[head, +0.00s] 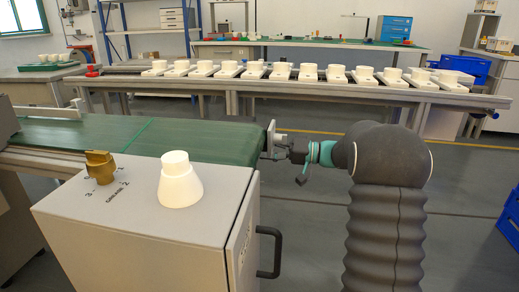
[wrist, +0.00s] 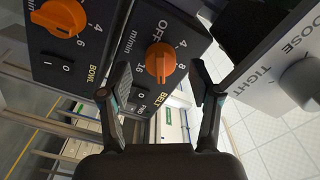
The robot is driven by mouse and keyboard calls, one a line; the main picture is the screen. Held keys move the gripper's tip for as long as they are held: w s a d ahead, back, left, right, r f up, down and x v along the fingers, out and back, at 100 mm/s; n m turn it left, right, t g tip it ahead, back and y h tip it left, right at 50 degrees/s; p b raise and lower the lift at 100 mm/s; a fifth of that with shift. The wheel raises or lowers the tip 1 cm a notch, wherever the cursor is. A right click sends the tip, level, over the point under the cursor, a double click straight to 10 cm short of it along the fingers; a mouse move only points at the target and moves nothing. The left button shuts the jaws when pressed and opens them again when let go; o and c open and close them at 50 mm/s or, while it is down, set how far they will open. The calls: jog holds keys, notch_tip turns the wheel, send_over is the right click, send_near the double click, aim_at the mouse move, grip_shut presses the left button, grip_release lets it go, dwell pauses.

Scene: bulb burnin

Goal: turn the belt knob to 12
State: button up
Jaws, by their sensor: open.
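The belt knob (wrist: 161,64) is orange, on a dark panel marked BELT and m/min in the wrist view. OFF, 4, 8 and 16 show around it; I cannot make out a 12 or which mark the knob points at. My gripper (wrist: 162,72) is open, with one finger on each side of the knob and a visible gap on both sides. The knob appears beyond the fingertips, not held. In the head view my gripper (head: 298,154) is small and partly hidden by my arm, near the end of the green conveyor; the belt knob does not show there.
A second orange knob (wrist: 62,17) is at upper left, and a grey knob (wrist: 300,82) on a TIGHT/LOOSE panel is at right. A rocker switch (wrist: 141,95) sits below the belt knob. A brass knob (head: 100,167) and white cone (head: 180,181) stand on a near box.

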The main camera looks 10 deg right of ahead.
jog(key=v, duration=0.9)
jog(key=shift+s+d, duration=0.15)
jog(key=shift+d, duration=0.15)
